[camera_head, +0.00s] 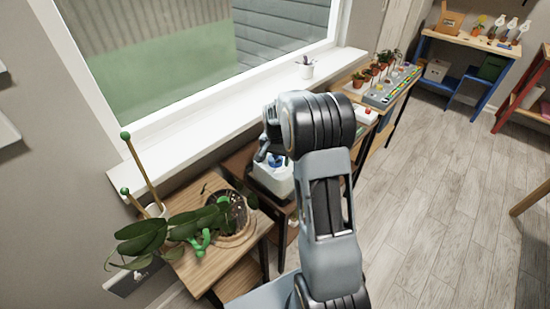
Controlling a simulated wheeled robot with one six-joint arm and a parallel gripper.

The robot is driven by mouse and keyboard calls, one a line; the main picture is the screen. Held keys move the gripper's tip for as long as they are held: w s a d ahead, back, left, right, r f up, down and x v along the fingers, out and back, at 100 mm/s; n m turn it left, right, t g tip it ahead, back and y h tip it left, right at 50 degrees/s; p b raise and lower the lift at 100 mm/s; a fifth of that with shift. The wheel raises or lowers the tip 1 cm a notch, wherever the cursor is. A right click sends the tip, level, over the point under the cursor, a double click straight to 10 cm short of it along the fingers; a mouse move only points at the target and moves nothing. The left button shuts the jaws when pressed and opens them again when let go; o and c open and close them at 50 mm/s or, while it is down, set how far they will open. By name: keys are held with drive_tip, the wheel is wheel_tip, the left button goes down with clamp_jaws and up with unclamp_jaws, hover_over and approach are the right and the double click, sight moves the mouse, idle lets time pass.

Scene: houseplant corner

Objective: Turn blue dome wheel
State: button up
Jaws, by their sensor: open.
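The blue dome wheel (277,161) sits on top of a white box-shaped device (272,182). The device stands on a dark brown table between the plant stand and the longer table. My gripper (262,156) is at the end of my grey and black arm, just above and left of the wheel in the picture. Its fingers are small and point down. I cannot tell whether they touch the wheel. My arm covers the right side of the device.
A wooden stand (205,263) at the left holds a leafy plant (140,240) and a round dark pot (228,213). A white windowsill (215,130) runs behind. A long table with pots and a colourful panel (395,90) is at the right. The right floor is clear.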

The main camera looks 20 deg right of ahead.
drive_tip(key=shift+r, duration=0.1)
wheel_tip(320, 180, up, 14)
drive_tip(key=shift+f, duration=0.2)
idle(0.3)
idle(0.5)
